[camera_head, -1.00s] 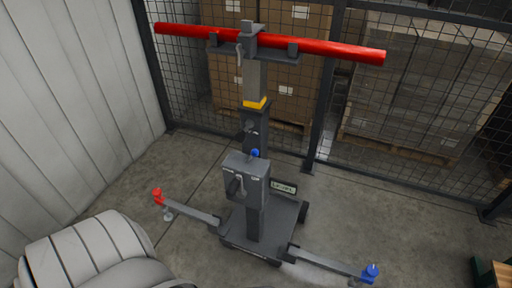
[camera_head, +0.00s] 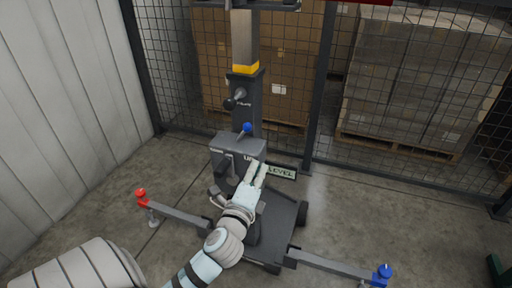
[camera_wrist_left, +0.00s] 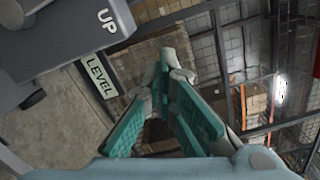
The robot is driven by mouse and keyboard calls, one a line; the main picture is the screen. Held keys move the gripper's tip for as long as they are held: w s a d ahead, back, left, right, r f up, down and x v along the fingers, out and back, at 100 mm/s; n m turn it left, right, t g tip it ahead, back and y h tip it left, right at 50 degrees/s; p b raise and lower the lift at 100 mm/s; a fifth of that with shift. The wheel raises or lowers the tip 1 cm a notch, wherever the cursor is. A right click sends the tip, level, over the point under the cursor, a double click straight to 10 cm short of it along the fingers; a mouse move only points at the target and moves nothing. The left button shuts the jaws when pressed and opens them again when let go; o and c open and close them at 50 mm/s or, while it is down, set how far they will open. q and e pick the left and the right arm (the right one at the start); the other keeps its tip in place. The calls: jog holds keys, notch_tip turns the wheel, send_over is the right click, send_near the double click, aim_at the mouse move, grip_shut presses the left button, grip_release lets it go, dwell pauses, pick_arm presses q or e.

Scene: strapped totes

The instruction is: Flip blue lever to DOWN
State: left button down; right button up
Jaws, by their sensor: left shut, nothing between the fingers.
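The blue lever (camera_head: 247,128) stands up with its ball knob above the grey winch box (camera_head: 236,148) on the lift's mast. An "UP" label shows on the box, and the label also shows in the left wrist view on the grey box (camera_wrist_left: 75,35). My left gripper (camera_head: 259,168) is just in front of and below the box's right side, apart from the blue knob. Its teal-padded fingers (camera_wrist_left: 166,70) are shut with nothing between them in the left wrist view. The blue lever is not visible in that view. My right gripper is not in view.
A crank handle (camera_head: 221,190) hangs in front of the box. A "LEVEL" sign (camera_head: 281,173) sits right of the mast. Outrigger legs carry a red knob (camera_head: 141,195) and a blue knob (camera_head: 382,272). Mesh fencing (camera_head: 410,160) stands behind.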

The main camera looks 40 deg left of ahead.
aim_at(243, 133)
pick_arm(q)
jog(key=shift+w, duration=0.1)
jog(key=w+a, duration=0.2)
jog(key=w, duration=0.1)
jog(key=w+a+r+b, duration=0.1)
jog(key=w+a, duration=0.1)
jog(key=w+a+b, duration=0.1)
jog(key=w+a, duration=0.2)
jog(key=shift+w+a+r, duration=0.1)
jog(key=shift+w+r, duration=0.05)
jog(key=shift+w, duration=0.2)
jog(key=shift+a, duration=0.15)
jog(key=shift+r, duration=0.1)
